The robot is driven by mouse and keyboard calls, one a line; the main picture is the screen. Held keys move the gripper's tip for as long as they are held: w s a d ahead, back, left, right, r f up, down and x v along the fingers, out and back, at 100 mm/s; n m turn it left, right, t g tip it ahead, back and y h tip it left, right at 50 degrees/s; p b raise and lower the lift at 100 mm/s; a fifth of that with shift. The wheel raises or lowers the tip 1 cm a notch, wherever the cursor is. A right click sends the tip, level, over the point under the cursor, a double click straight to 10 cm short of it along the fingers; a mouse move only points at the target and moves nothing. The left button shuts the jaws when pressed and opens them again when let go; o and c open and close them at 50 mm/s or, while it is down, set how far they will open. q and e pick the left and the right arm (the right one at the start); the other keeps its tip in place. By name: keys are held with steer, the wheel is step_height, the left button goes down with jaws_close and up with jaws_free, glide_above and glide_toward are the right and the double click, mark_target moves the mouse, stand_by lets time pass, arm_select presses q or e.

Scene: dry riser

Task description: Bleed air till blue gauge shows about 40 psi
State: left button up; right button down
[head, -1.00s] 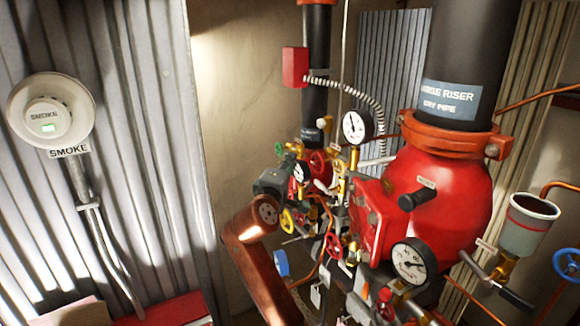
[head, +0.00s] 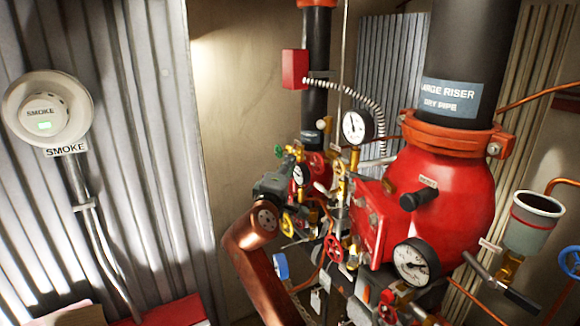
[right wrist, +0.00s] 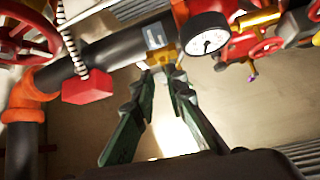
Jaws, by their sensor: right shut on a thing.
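My right gripper (head: 290,190) reaches in among the small valves and gauges left of the red riser valve body (head: 440,185). In the right wrist view its green fingers (right wrist: 162,70) are closed on a small brass fitting (right wrist: 160,54) beside a dark pipe. A white-faced gauge (head: 356,126) stands above the cluster. A larger one (head: 413,261) sits lower right, and a small one (head: 300,173) is near my gripper. A gauge (right wrist: 207,35) also shows close by in the right wrist view. I cannot make out a blue face or read the psi. My left gripper is not in view.
A red handwheel (head: 334,249), a yellow handwheel (head: 287,224) and several pipes crowd the cluster. A grey drain cup (head: 533,222) and a blue handwheel (head: 570,261) are at the right. A smoke detector (head: 45,112) hangs on the left wall.

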steer(key=shift+w+d+f, duration=0.1)
steer(key=shift+w+f, duration=0.05)
stand_by(0.4)
steer(key=c, duration=2.3)
jaws_free()
steer(key=shift+c, duration=0.2)
steer(key=o, duration=0.4)
steer(key=shift+w+f, duration=0.25)
steer(key=shift+w, duration=0.35)
steer(key=shift+r+v, duration=0.15)
steer(key=shift+v, duration=3.05)
steer(key=shift+r+v, duration=0.1)
steer(key=shift+v, duration=3.15)
steer(key=shift+w, duration=0.15)
